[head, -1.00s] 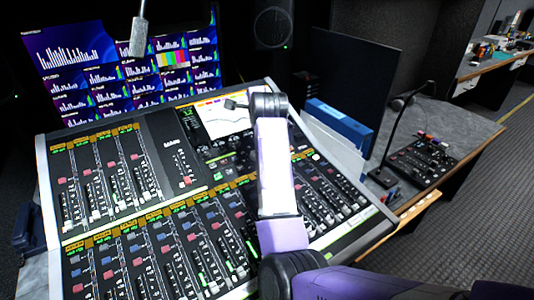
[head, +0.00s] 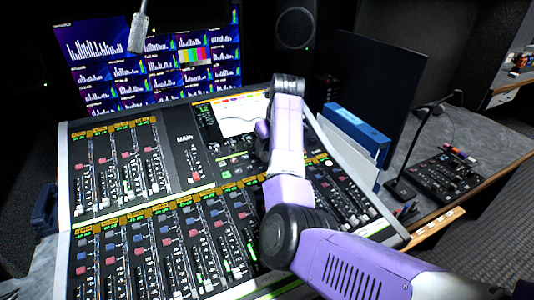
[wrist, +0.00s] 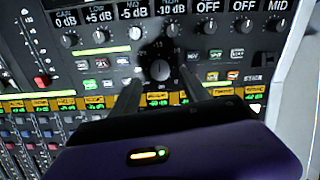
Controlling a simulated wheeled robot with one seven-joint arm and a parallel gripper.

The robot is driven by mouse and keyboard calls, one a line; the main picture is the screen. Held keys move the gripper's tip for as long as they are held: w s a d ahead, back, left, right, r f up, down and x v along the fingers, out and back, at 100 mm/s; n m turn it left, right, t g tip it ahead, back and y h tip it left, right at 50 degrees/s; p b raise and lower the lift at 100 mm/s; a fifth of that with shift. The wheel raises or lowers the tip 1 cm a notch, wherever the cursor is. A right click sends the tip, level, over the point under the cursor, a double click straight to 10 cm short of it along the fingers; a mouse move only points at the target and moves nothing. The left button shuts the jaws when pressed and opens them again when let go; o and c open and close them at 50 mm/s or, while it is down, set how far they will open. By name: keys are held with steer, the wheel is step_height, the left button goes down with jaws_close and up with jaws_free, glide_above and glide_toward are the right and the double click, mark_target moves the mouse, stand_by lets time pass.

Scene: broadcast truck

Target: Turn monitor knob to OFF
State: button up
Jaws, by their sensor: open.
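A large dark round knob (wrist: 159,70) with pale scale marks around it sits on the console panel in the wrist view. It is likely the monitor knob; its pointer setting is too small to read. My gripper (wrist: 160,88) is open, with one dark finger on each side below the knob. I cannot tell whether the fingers touch it. In the head view my arm covers this part of the mixing console (head: 66,200), and the knob cannot be made out.
A row of smaller knobs (wrist: 209,27) lies above, under displays reading dB values, OFF and MID. Lit buttons (wrist: 232,75) flank the large knob. In the head view, a blue binder (head: 357,130) and a small control box with a gooseneck microphone (head: 440,172) stand right of the console.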

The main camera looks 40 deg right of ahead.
steer(key=shift+x, duration=2.25)
steer(key=shift+c, duration=0.2)
jaws_close()
